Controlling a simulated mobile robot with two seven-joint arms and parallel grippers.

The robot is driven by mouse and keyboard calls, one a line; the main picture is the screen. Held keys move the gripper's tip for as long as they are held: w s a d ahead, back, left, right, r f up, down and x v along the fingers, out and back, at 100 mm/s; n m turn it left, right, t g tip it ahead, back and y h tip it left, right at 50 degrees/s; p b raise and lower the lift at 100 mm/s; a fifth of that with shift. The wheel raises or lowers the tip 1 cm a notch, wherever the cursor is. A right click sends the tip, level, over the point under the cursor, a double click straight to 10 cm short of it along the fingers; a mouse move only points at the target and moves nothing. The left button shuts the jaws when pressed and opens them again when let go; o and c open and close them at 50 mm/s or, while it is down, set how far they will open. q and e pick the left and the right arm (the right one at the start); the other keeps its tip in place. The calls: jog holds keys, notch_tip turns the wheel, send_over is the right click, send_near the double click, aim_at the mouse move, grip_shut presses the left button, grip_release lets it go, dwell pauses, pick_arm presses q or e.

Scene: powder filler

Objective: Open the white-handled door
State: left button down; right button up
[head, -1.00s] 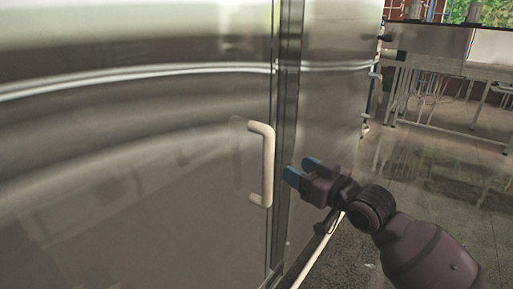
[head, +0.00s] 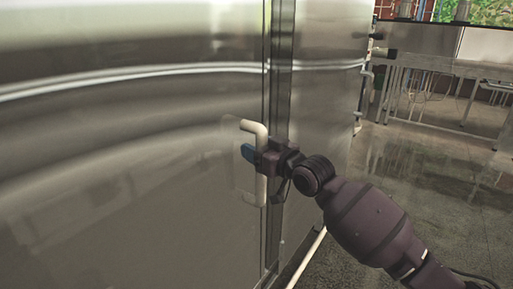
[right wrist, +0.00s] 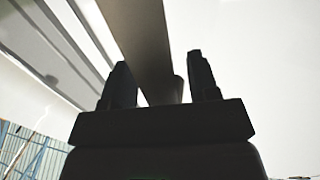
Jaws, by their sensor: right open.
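The white handle (head: 262,192) is an upright bar on the shiny steel door (head: 130,200), near the door's right edge. The door is shut against its frame. In the right wrist view the handle bar (right wrist: 142,40) runs between the two open fingers of the gripper (right wrist: 160,85). I cannot tell whether either finger touches it. My left gripper is not in view.
A steel side wall (head: 325,120) stands right of the door gap. A pale pipe (head: 306,260) runs low along its base. The tiled floor (head: 430,200) on the right is open, with a metal table (head: 440,65) at the back.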

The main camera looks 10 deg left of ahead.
jog(key=shift+w+a, duration=0.1)
jog(key=shift+a, duration=0.15)
jog(key=shift+c, duration=0.5)
grip_shut()
